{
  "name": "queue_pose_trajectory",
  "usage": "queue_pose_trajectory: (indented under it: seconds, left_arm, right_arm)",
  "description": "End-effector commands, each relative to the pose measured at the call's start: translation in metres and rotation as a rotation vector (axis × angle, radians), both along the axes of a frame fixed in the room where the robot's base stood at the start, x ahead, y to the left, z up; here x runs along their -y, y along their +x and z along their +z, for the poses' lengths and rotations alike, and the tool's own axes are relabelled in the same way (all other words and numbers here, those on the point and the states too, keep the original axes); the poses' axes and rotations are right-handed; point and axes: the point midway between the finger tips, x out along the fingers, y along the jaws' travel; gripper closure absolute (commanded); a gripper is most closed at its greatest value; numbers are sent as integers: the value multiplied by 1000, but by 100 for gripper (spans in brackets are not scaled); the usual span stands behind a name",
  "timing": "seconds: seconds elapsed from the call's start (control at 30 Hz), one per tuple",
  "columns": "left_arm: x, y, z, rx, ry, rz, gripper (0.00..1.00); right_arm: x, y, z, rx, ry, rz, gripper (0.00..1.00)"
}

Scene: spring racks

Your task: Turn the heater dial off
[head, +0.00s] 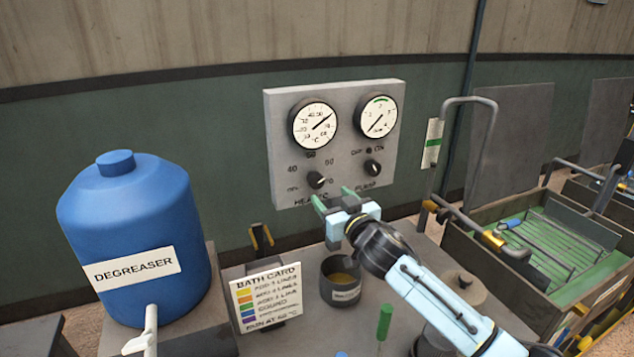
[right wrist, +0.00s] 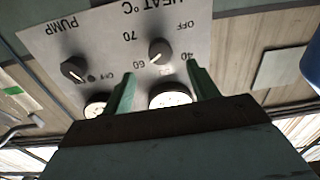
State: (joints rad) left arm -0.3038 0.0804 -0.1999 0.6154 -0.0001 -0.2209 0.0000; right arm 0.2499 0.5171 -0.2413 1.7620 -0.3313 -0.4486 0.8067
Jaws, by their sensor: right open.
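The heater dial (head: 316,180) is a black knob at the lower left of the grey control panel (head: 335,130), above the word HEAT. It also shows in the right wrist view (right wrist: 161,51), upside down, with its white pointer toward the 60 mark; OFF is printed on another side. My right gripper (head: 333,198) is open and empty, with green fingers just below and in front of the panel. In the right wrist view its fingers (right wrist: 164,84) stand apart on either side of the dial's line, short of the knob and not visibly touching it. My left gripper is not in view.
A blue degreaser drum (head: 130,225) stands left. A bath card (head: 266,297) and dark cup (head: 341,281) stand below the panel. A green rack tray (head: 545,250) lies right.

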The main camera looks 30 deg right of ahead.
Motion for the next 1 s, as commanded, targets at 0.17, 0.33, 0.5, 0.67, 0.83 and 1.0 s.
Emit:
queue_pose_trajectory:
  seconds: [0.17, 0.33, 0.5, 0.67, 0.83, 1.0]
  left_arm:
    - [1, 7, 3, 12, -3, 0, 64]
    - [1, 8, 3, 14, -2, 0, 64]
    - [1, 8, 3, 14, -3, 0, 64]
    - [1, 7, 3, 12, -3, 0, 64]
    - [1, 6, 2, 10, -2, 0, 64]
    - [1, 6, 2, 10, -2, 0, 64]
  right_arm:
    - [2, 33, 2, 1, -1, -2, 41]
    - [2, 59, 1, 1, 0, -1, 41]
    - [3, 77, 0, 1, 0, -1, 41]
    - [3, 85, 0, 0, 0, 0, 41]
    - [3, 87, 0, 0, -1, 0, 41]
    - [3, 87, 0, 0, -1, 0, 42]
